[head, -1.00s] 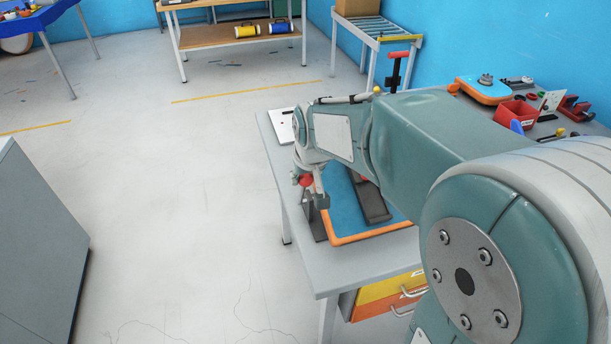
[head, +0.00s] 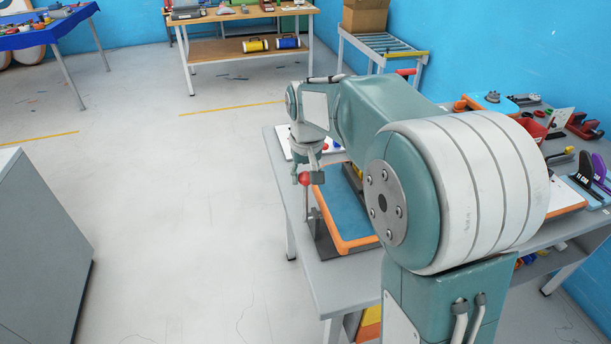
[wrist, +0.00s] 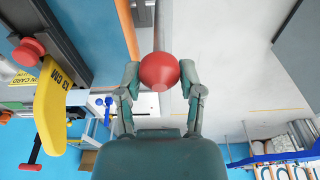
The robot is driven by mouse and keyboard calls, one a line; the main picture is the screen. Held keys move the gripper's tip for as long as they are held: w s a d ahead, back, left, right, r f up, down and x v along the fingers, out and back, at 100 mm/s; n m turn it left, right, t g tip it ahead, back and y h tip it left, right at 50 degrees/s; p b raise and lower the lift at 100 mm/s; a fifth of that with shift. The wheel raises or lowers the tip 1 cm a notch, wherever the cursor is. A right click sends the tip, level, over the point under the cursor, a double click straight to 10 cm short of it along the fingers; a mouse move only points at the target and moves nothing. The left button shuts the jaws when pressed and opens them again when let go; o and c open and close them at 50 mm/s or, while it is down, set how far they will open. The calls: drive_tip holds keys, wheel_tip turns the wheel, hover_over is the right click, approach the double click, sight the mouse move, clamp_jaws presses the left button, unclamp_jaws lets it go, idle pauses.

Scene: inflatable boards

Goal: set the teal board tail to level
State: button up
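The teal-blue board (head: 340,205) with an orange rim lies on the grey workbench, partly hidden behind my arm. A lever with a red ball knob (head: 304,179) stands upright at its near left edge, on a dark bracket (head: 325,240). My gripper (head: 306,178) points down at the knob. In the wrist view the red ball (wrist: 159,71) sits between my two fingertips (wrist: 159,76), which appear to touch it on both sides. The board also shows in the wrist view (wrist: 90,35) beside its orange rim. The level mark cannot be made out.
A yellow pointer marked "33 CM" (wrist: 56,105) and a red knob (wrist: 28,50) show in the wrist view. More tools and a red bin (head: 532,127) lie at the bench's right. A grey cabinet (head: 40,250) stands at left, with open floor (head: 190,210) between.

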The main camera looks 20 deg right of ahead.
drive_tip(key=shift+o, duration=1.4)
drive_tip(key=shift+w+a, duration=0.1)
wheel_tip(320, 180, up, 12)
drive_tip(key=s, duration=0.1)
drive_tip(key=shift+s, duration=0.2)
drive_tip(key=shift+s, duration=0.1)
drive_tip(key=s+f+t, duration=0.2)
drive_tip(key=s+f, duration=0.1)
drive_tip(key=s, duration=0.9)
drive_tip(key=s+f+t, duration=0.2)
drive_tip(key=s+f, duration=0.2)
drive_tip(key=s, duration=0.8)
drive_tip(key=shift+f, duration=0.3)
